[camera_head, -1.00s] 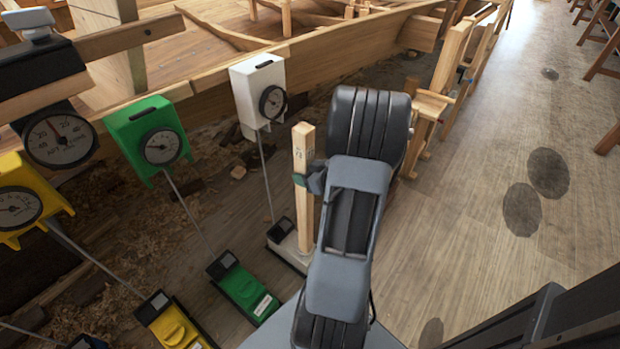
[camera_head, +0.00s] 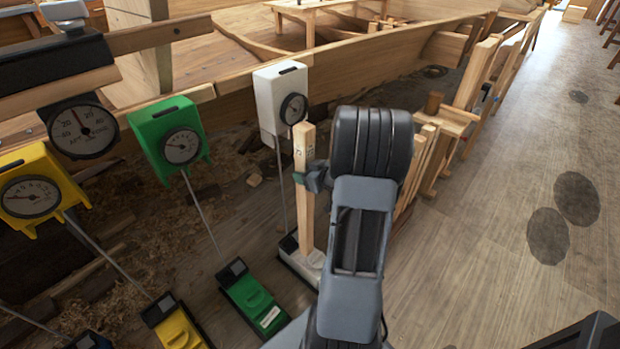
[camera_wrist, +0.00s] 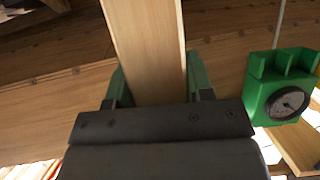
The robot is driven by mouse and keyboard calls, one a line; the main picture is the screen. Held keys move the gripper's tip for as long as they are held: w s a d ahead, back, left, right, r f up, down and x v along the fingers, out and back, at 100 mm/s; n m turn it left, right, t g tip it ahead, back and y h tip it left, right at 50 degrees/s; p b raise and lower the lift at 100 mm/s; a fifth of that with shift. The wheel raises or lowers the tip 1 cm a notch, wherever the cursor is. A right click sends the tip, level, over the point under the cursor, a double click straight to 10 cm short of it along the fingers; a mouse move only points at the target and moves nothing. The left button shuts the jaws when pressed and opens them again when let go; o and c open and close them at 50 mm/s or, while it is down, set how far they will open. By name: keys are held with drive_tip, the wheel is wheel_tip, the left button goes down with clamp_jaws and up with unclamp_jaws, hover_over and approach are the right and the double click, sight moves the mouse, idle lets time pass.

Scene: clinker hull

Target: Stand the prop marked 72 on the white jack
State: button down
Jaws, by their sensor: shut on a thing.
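A pale wooden prop (camera_head: 306,215) stands upright in the head view, with small dark marks near its top that look like 72. My gripper (camera_head: 308,180) is shut on the prop's upper part. The wrist view shows the prop (camera_wrist: 148,45) between the green fingers of my gripper (camera_wrist: 152,88). The white jack (camera_head: 310,262) is on the floor at the prop's foot. The prop's lower end appears at or just over the jack; I cannot tell if they touch. A white dial box (camera_head: 272,100) on a thin rod rises behind the jack.
A green jack (camera_head: 250,298) and a yellow jack (camera_head: 175,330) lie to the left, with rods up to a green dial box (camera_head: 168,135) and a yellow dial box (camera_head: 30,185). The wooden hull (camera_head: 350,60) is behind. Open floor (camera_head: 480,240) is at right.

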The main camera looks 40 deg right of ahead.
drive_tip(key=shift+w+a+b, duration=0.15)
drive_tip(key=shift+w+b, duration=0.1)
drive_tip(key=shift+w, duration=0.5)
drive_tip(key=shift+w+a+b, duration=0.1)
drive_tip(key=shift+w+b, duration=0.15)
drive_tip(key=shift+w, duration=0.5)
drive_tip(key=shift+w+f+b, duration=0.15)
drive_tip(key=shift+f+b, duration=0.1)
drive_tip(key=shift+b, duration=0.05)
wheel_tip(320, 180, down, 6)
drive_tip(key=b, duration=0.7)
drive_tip(key=w+a+p, duration=0.1)
drive_tip(key=w+p, duration=0.1)
drive_tip(key=w, duration=0.6)
drive_tip(key=shift+r, duration=0.15)
drive_tip(key=shift+a, duration=0.1)
drive_tip(key=shift+s+p, duration=0.1)
drive_tip(key=shift+p, duration=0.3)
drive_tip(key=shift+f, duration=0.4)
idle(0.4)
idle(1.2)
